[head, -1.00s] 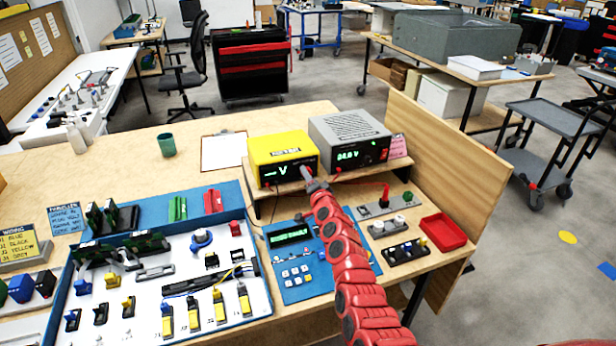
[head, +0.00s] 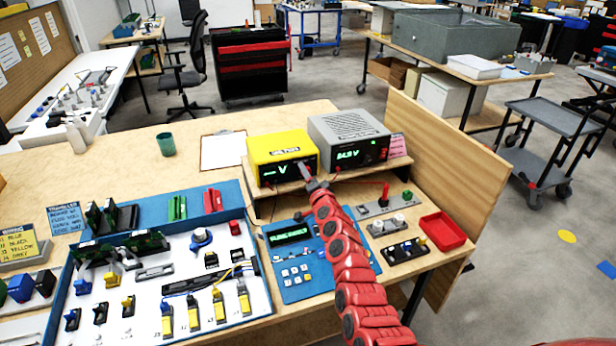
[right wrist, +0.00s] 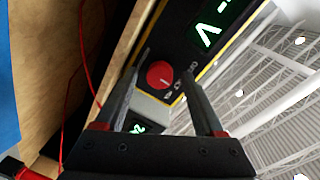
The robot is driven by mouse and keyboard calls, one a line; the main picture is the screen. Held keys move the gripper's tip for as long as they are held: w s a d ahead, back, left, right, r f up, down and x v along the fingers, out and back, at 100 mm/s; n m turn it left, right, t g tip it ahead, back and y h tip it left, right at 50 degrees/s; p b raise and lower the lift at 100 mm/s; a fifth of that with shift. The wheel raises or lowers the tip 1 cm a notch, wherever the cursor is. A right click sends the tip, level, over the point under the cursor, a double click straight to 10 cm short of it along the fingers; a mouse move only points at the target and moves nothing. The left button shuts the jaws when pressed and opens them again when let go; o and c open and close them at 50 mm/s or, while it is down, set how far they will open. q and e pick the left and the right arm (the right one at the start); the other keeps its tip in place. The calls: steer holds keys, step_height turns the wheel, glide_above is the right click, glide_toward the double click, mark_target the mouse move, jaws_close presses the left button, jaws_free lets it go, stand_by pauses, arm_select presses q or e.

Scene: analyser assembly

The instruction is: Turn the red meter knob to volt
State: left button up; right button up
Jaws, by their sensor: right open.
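The yellow meter (head: 283,152) stands on the wooden riser at the back of the bench, its green display showing a dash and "V". In the right wrist view the red knob (right wrist: 160,74) is on the meter's dark front panel, with small white markings beside it. My right gripper (right wrist: 168,62) is open, its two fingers on either side of the red knob; I cannot tell if they touch it. In the head view my right gripper (head: 312,184) is in front of the meter's lower right and hides the knob. My left gripper is not in view.
A grey power supply (head: 349,137) reading about 34.9 V stands right of the meter. A red lead (right wrist: 87,60) hangs near the gripper. A blue board (head: 293,262), a red tray (head: 443,231) and the blue-edged assembly panel (head: 140,295) lie in front.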

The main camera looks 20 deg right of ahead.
steer(key=s+r, duration=0.1)
steer(key=s, duration=1.6)
steer(key=shift+s+r, duration=0.2)
steer(key=shift+a, duration=0.1)
steer(key=shift+f, duration=0.1)
